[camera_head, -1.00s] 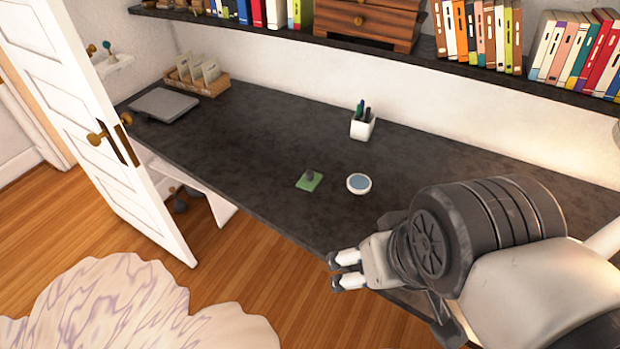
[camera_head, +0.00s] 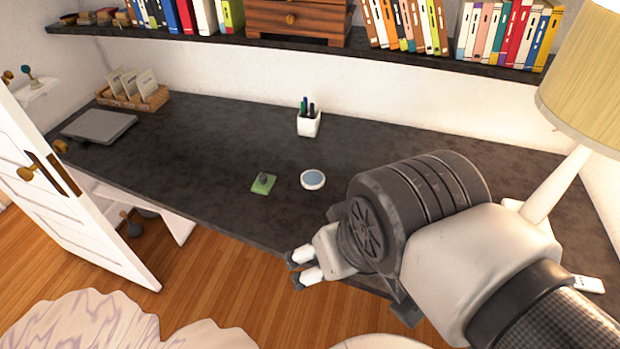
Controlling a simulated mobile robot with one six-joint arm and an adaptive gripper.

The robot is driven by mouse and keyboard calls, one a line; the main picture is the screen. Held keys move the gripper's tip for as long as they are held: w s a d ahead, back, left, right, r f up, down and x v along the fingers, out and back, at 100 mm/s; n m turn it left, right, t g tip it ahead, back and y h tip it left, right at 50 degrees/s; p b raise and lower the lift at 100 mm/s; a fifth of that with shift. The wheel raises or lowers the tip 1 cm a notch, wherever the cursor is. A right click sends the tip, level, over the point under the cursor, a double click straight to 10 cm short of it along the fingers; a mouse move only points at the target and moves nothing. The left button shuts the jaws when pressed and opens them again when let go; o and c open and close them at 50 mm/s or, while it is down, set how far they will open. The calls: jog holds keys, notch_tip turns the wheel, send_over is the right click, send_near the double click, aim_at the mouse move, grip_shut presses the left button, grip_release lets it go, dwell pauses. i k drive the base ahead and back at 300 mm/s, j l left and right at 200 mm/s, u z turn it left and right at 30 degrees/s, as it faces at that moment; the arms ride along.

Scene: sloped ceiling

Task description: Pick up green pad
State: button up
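The green pad (camera_head: 262,188) is a small flat square lying on the dark desk (camera_head: 200,155), close to its front edge. A small dark grey object (camera_head: 263,177) sits on top of it. My gripper (camera_head: 292,270) is at the desk's front edge, below and to the right of the pad in the picture, and apart from it. Its two fingers are spread with a small gap, and nothing shows between them.
A white pen cup (camera_head: 309,122) stands behind. A laptop (camera_head: 99,126) and card basket (camera_head: 135,98) are far left. A lamp (camera_head: 560,185) stands right. An open door (camera_head: 80,215) is at left.

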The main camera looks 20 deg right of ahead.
aim_at(262, 185)
jog(key=i+j, duration=0.3)
jog(key=i, duration=0.2)
jog(key=i+j, duration=0.3)
jog(key=i, duration=0.2)
jog(key=i+z, duration=0.1)
jog(key=z, duration=0.3)
jog(key=j+z, duration=0.1)
jog(key=z, duration=0.3)
jog(key=i+j+z, duration=0.1)
jog(key=z, duration=0.3)
